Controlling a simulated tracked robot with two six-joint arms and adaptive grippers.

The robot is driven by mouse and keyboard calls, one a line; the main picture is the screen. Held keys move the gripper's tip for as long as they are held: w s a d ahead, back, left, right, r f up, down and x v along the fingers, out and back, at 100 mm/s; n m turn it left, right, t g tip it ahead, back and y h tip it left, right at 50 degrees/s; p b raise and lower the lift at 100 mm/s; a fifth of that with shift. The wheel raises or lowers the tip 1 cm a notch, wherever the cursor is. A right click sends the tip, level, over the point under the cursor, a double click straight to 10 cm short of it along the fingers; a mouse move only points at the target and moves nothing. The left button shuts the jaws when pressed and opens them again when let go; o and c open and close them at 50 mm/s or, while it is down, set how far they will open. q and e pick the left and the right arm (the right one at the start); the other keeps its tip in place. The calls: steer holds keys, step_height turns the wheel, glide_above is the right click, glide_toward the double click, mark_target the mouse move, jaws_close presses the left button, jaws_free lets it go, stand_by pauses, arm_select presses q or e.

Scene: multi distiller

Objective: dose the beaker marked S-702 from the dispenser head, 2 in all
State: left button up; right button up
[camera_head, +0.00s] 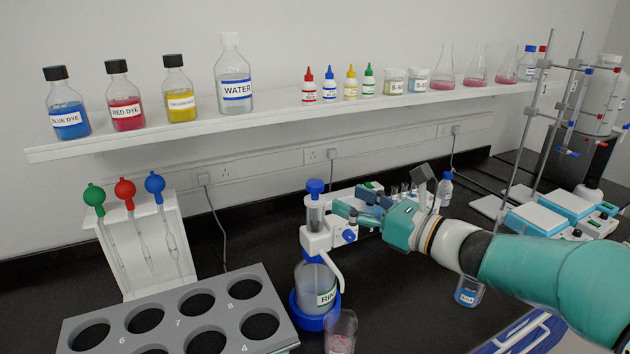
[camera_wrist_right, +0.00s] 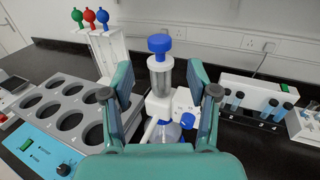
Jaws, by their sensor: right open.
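The dispenser head (camera_head: 317,238) is white with a blue plunger knob (camera_head: 315,187) and sits on a bottle labelled RIN… (camera_head: 315,285) in a blue base. My right gripper (camera_head: 354,212) is open just right of the dispenser's upper part. In the right wrist view the dispenser knob (camera_wrist_right: 160,44) and barrel show between the spread fingers; contact cannot be told. A glass beaker (camera_head: 340,332) with a little pink content stands near the spout at the bottom edge, partly cut off. Its mark is not readable, so I cannot tell which vessel is S-702. My left gripper is not in view.
A grey rack (camera_head: 185,315) with round holes stands at the left, before a white pipette stand (camera_head: 150,245). A blue-labelled beaker (camera_head: 468,292) is below my right arm. The shelf (camera_head: 290,122) holds dye bottles, a water bottle, two small labelled beakers and flasks.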

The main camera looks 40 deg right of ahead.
mark_target(321, 187)
steer(key=w, duration=0.3)
steer(key=w+p, duration=0.1)
steer(key=w, duration=0.2)
steer(key=w+a, duration=0.1)
steer(key=w, duration=0.2)
steer(key=shift+w+p, duration=0.3)
steer(key=shift+p, duration=0.1)
jaws_close()
steer(key=shift+r, duration=0.1)
